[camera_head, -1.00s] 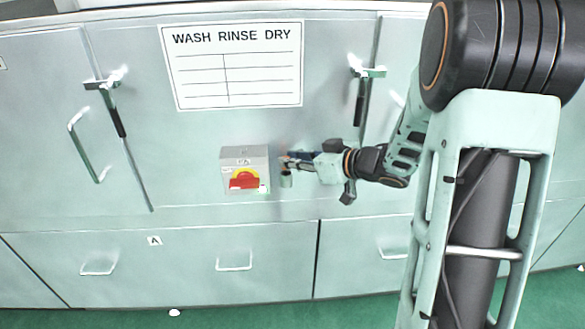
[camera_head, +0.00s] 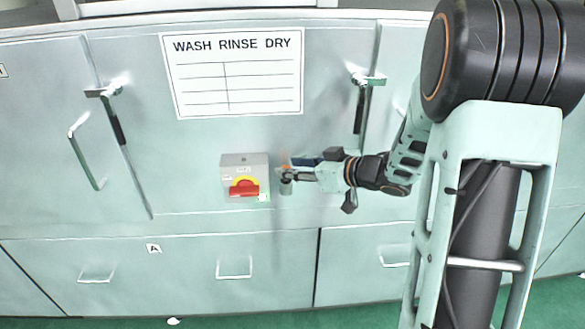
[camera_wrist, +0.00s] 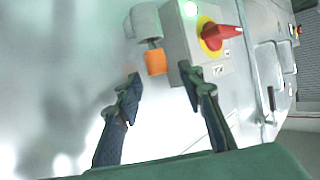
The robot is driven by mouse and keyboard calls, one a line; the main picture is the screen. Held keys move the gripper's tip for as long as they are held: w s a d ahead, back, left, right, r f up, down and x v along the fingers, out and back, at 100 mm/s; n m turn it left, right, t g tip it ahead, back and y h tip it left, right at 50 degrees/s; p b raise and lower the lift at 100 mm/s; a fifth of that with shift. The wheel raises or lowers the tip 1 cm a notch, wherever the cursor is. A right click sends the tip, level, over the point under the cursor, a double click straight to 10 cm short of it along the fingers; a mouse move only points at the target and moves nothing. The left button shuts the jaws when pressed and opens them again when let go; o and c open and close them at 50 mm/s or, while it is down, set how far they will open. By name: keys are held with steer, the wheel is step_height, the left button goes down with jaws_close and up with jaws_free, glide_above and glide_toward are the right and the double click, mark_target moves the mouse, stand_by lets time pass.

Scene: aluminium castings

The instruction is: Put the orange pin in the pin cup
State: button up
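The orange pin (camera_wrist: 155,62) shows in the wrist view as a short orange cylinder with a grey part at the mouth of the pin cup (camera_wrist: 145,20). It appears seated in the cup, though its lower end is hidden. In the head view the pin (camera_head: 286,169) is a small orange spot above the grey cup (camera_head: 286,187) on the cabinet front. My gripper (camera_wrist: 160,88) is open, its two fingertips apart, with the pin just beyond them and not between them. In the head view my gripper (camera_head: 294,169) is just right of the pin.
A grey switch box (camera_head: 244,180) with a red handle on yellow (camera_wrist: 217,33) is mounted close beside the cup. A WASH RINSE DRY sign (camera_head: 233,70) is above. Door latches (camera_head: 368,80) and drawer handles (camera_head: 234,268) stick out. The panel below the cup is clear.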

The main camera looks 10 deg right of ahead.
steer(key=p+v, duration=0.1)
steer(key=v, duration=1)
steer(key=shift+s+d+r, duration=0.2)
steer(key=shift+d, duration=0.1)
steer(key=shift+w, duration=0.1)
